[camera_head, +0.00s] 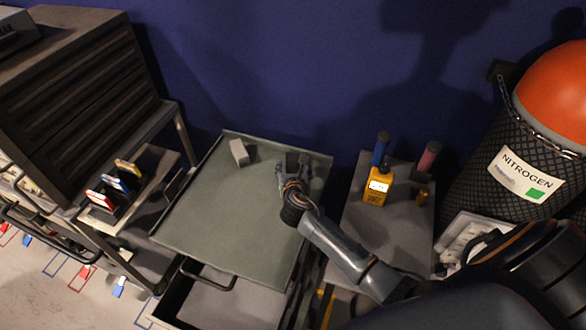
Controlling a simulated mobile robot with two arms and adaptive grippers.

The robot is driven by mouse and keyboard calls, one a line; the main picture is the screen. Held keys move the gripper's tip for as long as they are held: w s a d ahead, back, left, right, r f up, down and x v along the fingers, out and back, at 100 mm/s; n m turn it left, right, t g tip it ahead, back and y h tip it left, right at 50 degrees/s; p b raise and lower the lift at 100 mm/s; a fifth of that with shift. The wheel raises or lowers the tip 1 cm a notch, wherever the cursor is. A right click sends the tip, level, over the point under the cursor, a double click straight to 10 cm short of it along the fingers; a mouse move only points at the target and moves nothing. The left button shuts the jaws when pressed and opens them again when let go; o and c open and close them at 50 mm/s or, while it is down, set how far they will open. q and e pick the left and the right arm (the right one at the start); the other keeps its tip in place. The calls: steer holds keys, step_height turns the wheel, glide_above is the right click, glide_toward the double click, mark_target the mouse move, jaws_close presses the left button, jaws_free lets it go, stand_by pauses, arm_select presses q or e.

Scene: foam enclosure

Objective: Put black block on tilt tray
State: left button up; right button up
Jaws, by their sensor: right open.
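The tilt tray (205,215) is a wide grey-green tray with a thin raised rim, in the middle of the head view. My right gripper (294,168) is over the tray's far right part, with its fingers open. A small dark shape at the fingertips looks like the black block (292,160); the gripper partly hides it. It seems to be at the tray surface, but I cannot tell whether the fingers touch it. A light grey block (239,152) stands near the tray's far edge, left of the gripper. My left gripper is not in view.
An open drawer (215,300) is below the tray's front. A side table (385,235) to the right holds a yellow device (377,187), a blue bottle (381,150) and a red bottle (428,158). A nitrogen tank (520,150) stands far right. The tray's left and front are clear.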

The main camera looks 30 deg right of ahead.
steer(key=v, duration=1.2)
